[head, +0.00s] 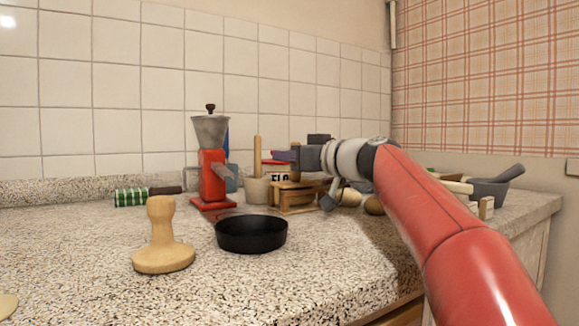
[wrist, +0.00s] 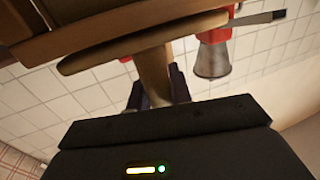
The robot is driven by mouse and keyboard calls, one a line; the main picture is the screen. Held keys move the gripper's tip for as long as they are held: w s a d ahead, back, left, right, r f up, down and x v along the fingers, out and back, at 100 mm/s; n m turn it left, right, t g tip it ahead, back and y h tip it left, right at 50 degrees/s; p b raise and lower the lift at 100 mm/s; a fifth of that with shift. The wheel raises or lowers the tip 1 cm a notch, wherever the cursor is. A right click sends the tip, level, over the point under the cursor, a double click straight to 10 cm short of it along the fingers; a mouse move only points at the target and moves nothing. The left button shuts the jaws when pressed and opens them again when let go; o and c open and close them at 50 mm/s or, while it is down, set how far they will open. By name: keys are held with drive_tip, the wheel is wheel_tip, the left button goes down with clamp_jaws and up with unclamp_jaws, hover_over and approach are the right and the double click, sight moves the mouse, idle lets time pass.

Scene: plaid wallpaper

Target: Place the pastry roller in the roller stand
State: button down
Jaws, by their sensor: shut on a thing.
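My gripper (head: 300,158) is at the back of the counter, reaching left. In the wrist view its dark fingers (wrist: 158,93) are shut on a brown wooden handle, which I take for the pastry roller's (wrist: 153,72). The handle joins a wider wooden piece just beyond the fingers. A low wooden frame (head: 292,199), probably the roller stand, stands directly below my gripper in the head view. A large brown wooden piece (wrist: 110,25) fills the top of the wrist view. I cannot tell whether the held piece touches the frame.
A red grinder (head: 211,172) and a cup with a wooden stick (head: 257,190) stand left of the frame. A black pan (head: 251,236) and a wooden press (head: 162,243) are nearer. A grey mortar (head: 488,193) is at the right. The front middle counter is clear.

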drive_tip(key=shift+f, duration=0.2)
drive_tip(key=c, duration=1.3)
unclamp_jaws()
drive_tip(key=shift+o, duration=0.2)
drive_tip(key=b+v, duration=0.2)
drive_tip(key=v, duration=1)
drive_tip(key=shift+b, duration=0.4)
drive_tip(key=shift+s, duration=0.1)
